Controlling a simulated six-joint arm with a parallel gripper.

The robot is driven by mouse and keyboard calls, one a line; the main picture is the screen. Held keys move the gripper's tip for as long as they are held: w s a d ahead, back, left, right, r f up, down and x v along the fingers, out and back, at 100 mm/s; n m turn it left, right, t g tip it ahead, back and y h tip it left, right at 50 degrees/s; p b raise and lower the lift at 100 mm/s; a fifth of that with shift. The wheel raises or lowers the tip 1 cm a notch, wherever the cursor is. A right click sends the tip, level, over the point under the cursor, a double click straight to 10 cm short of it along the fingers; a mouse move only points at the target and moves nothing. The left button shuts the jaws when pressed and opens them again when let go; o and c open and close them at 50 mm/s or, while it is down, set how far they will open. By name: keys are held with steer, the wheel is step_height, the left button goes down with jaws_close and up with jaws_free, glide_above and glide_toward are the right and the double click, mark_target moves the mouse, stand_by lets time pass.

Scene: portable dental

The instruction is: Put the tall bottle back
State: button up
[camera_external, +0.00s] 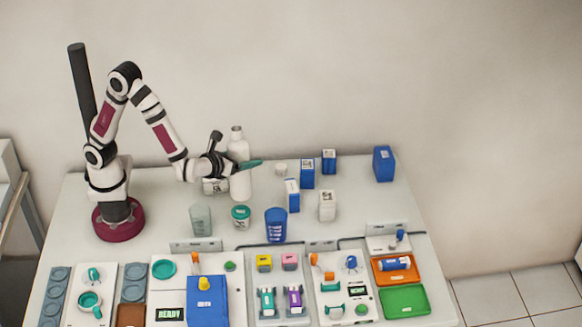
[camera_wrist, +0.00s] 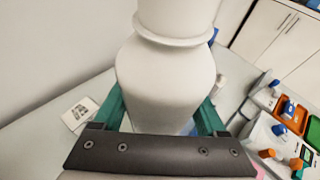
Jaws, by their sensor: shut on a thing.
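The tall bottle (camera_external: 239,185) is white with a narrow neck and stands upright at the back of the table in the external view. My gripper (camera_external: 249,164) is shut on its upper body, with a teal finger showing across the front. In the wrist view the bottle (camera_wrist: 165,80) fills the middle, its shoulder and collar towards the top, between my gripper's two teal fingers (camera_wrist: 160,115). The bottle's base is hidden in the wrist view. I cannot tell whether it touches the table.
A labelled white box (camera_external: 213,186) is close left of the bottle. A teal-labelled jar (camera_external: 240,217), a clear cup (camera_external: 201,220) and a blue cup (camera_external: 276,225) stand in front. Blue and white cartons (camera_external: 308,174) stand to the right. Loaded trays line the front edge.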

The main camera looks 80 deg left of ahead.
steer(key=w+a+f, duration=0.3)
steer(key=a+f, duration=0.8)
steer(key=shift+w, duration=0.3)
steer(key=shift+f, duration=0.2)
